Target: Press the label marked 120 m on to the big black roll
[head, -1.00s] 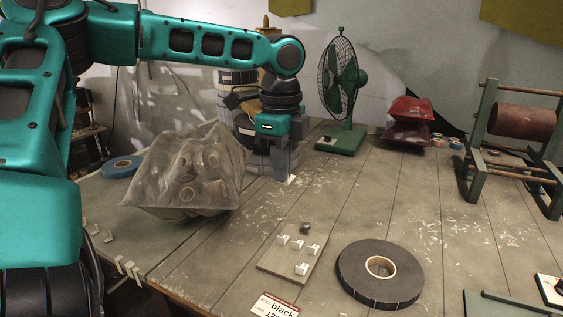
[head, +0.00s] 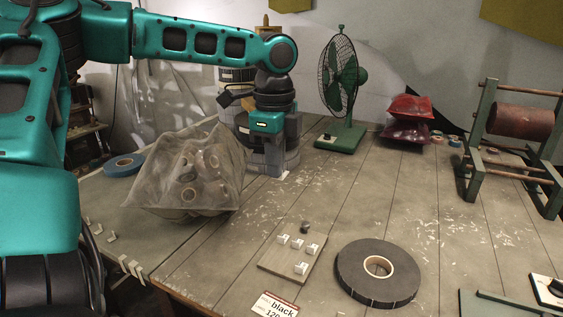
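The big black roll (head: 349,279) lies flat at the front of the bench, with a pale core. Left of it is a small board (head: 276,265) bearing several small white labels (head: 301,268) and a dark knob; their markings are too small to read. A card (head: 275,305) at the bottom edge reads "black" and "12…", cut off by the frame. My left gripper (head: 281,170) points down at the back of the bench, left of the fan and far from the roll. It appears shut on a small white label (head: 284,175), whose marking is unreadable. My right gripper is not in view.
A bag of rolls (head: 188,170) and a blue roll (head: 124,165) stand at left. A green fan (head: 340,137), red bags (head: 409,108) and a wooden winding stand (head: 480,130) are at back and right. The middle of the bench is clear.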

